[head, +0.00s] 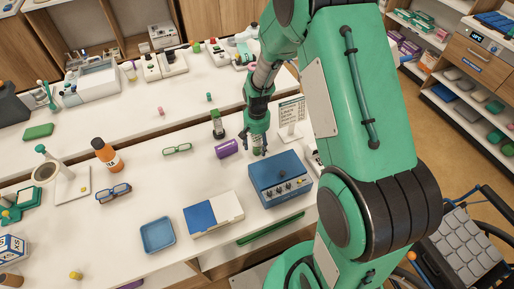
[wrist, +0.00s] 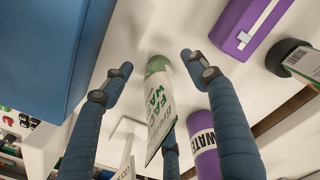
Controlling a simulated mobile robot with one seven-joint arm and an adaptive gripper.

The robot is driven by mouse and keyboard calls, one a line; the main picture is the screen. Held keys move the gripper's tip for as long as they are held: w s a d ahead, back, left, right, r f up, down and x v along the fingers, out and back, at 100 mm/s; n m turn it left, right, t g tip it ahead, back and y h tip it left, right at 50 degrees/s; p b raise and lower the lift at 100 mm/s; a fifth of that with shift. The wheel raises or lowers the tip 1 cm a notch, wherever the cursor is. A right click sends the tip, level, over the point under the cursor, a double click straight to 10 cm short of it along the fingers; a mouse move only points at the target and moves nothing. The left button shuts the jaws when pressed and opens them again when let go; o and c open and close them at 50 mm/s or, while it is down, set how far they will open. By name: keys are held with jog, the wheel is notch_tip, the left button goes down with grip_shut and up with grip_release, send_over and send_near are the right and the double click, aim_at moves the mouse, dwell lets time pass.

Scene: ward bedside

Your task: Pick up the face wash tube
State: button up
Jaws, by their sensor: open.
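The face wash tube (wrist: 160,97) is white with green lettering and a green end. In the wrist view it lies between the blue fingers of my gripper (wrist: 156,64), with a gap to the left and right fingertips. In the head view my gripper (head: 258,150) points down over the white counter, just behind the blue box with knobs (head: 280,181). The gripper is open around the tube and does not visibly grip it. In the head view the tube is mostly hidden by the fingers.
A small sign (head: 291,112) stands to the right. In the wrist view a purple item marked WATER (wrist: 204,150) is near the right finger. Green glasses (head: 177,149) lie farther left.

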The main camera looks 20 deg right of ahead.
notch_tip(320, 180, down, 2)
jog(key=shift+f, duration=0.1)
dwell(0.5)
jog(key=c, duration=1.4)
